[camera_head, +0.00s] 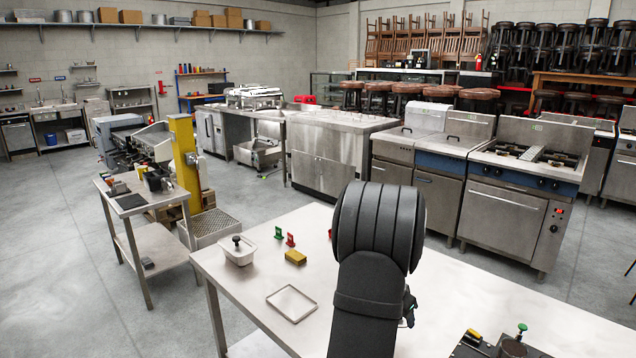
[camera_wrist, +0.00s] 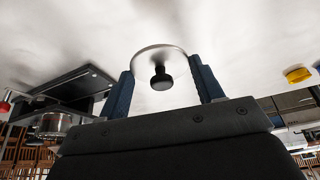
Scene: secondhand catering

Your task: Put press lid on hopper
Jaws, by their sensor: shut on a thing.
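In the wrist view, a round metal lid (camera_wrist: 150,52) with a black knob (camera_wrist: 161,78) sits between the two blue fingers of my gripper (camera_wrist: 165,80). The fingers are shut on its edges, and the pale tabletop fills the background. In the wrist view, a short metal cylinder (camera_wrist: 54,124), possibly the hopper, shows at the left below a dark flat plate (camera_wrist: 72,84).
The table right of my arm is largely clear.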

